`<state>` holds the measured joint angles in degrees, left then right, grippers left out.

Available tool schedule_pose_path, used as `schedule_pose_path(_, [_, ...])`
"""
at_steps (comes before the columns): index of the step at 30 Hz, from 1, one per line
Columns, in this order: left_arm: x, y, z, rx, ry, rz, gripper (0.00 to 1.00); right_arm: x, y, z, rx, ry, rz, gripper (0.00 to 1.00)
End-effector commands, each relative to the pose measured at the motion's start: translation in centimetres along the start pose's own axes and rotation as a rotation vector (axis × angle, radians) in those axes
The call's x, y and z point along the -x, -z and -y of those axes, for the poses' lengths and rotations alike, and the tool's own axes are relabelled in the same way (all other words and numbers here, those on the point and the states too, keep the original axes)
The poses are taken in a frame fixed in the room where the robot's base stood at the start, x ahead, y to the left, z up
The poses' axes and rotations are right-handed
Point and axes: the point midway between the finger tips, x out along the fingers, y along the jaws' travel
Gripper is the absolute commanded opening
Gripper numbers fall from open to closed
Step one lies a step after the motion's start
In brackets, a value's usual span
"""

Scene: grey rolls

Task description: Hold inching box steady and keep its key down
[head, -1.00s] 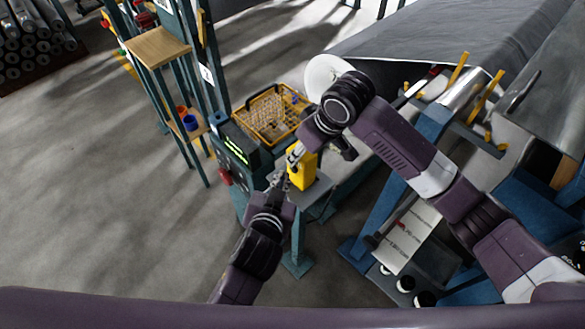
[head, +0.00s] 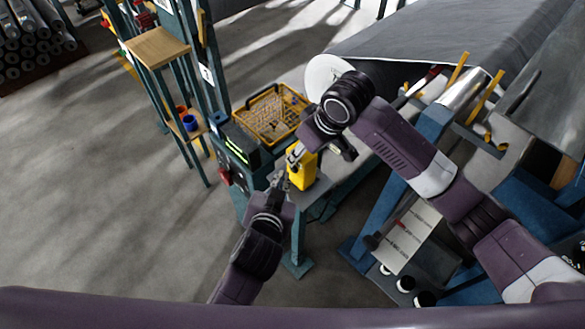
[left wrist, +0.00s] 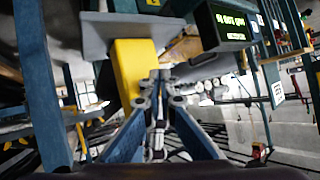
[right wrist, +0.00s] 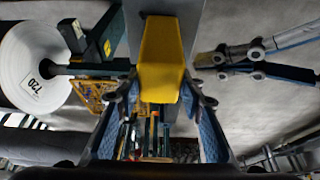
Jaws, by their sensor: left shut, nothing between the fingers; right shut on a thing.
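The inching box is a yellow block (head: 303,172), upright on a small grey plate at the front of the machine. It also shows in the left wrist view (left wrist: 133,72) and the right wrist view (right wrist: 160,62). My right gripper (head: 297,154) is shut on the upper part of the box, with its blue fingers on either side in the right wrist view. My left gripper (head: 278,180) is shut and empty, its tips close beside the box. In the left wrist view its tips (left wrist: 160,76) overlap the box's edge; I cannot tell whether they touch. The key is not discernible.
A yellow wire basket (head: 270,115) stands behind the box. A dark console with a green-lit display (head: 238,143) is to its left, with a red knob (head: 224,177) below. A large grey roll (head: 450,40) lies at the right.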

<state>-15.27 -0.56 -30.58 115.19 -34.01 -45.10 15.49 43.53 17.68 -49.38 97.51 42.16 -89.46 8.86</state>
Motion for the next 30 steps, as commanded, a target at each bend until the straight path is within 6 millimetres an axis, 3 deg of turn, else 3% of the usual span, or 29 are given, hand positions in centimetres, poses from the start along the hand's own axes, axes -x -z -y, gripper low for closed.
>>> schedule_pose_path(30, [-0.58, 0.48, -0.45, 0.000, 0.000, 0.000, 0.00, 0.03, 0.03, -0.01, 0.000, 0.000, -0.001, 0.02])
